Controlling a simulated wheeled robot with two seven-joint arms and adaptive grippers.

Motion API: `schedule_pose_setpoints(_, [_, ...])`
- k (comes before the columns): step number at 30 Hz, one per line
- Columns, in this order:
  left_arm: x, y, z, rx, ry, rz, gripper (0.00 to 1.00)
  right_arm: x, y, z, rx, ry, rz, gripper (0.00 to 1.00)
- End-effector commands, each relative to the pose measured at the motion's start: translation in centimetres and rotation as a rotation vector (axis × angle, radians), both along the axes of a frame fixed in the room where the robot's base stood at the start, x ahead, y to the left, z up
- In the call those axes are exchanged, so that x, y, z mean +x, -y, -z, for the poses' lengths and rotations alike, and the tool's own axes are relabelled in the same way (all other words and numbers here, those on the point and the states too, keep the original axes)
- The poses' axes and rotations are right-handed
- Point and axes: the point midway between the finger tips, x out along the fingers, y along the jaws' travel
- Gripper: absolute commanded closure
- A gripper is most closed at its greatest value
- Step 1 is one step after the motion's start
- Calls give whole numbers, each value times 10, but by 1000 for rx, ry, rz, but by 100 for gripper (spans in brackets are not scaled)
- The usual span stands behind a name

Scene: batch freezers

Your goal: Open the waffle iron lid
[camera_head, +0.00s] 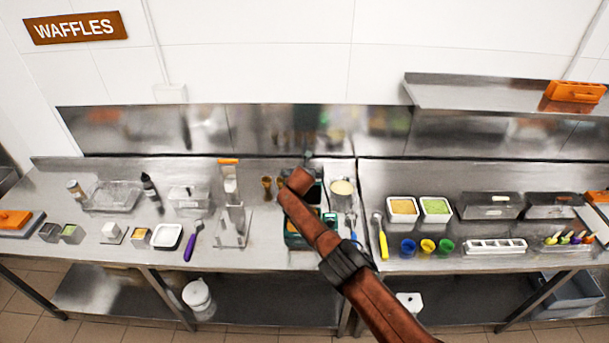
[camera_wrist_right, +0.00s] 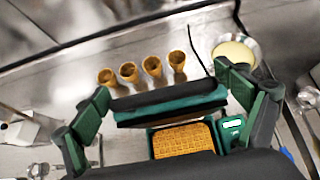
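The waffle iron is green and black; in the right wrist view its base (camera_wrist_right: 232,130) shows a golden waffle (camera_wrist_right: 183,140) on the lower plate. Its lid (camera_wrist_right: 170,106) is raised, seen nearly edge-on behind the waffle. In the head view part of the iron (camera_head: 294,240) shows, largely covered by my right arm. My right gripper (camera_wrist_right: 163,80) has its green fingers spread wide on either side of the lid, with nothing clamped between them. I cannot tell whether a finger touches the lid. My left gripper is not in view.
Several waffle cones (camera_wrist_right: 128,72) stand behind the iron. A batter bowl (camera_head: 342,188) stands to its right, near a yellow-handled utensil (camera_head: 383,243). Tubs (camera_head: 436,209) stand farther right.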

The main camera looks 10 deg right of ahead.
Motion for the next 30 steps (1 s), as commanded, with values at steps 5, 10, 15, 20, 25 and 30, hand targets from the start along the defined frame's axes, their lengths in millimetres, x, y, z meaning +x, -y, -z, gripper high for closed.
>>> schedule_pose_setpoints(5, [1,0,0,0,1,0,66,-1,0,1,2,-2,1,0])
schedule_pose_setpoints(10, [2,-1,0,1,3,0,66,-1,1,2,2,-3,3,0])
schedule_pose_setpoints(15, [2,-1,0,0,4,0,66,-2,-1,1,5,-2,1,0])
schedule_pose_setpoints(20, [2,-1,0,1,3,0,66,-8,-4,-2,5,-3,-1,0])
schedule_pose_setpoints(25, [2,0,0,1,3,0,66,-17,-4,-9,5,-1,0,0])
schedule_pose_setpoints(30, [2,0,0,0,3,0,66,-29,-6,-20,5,0,1,0])
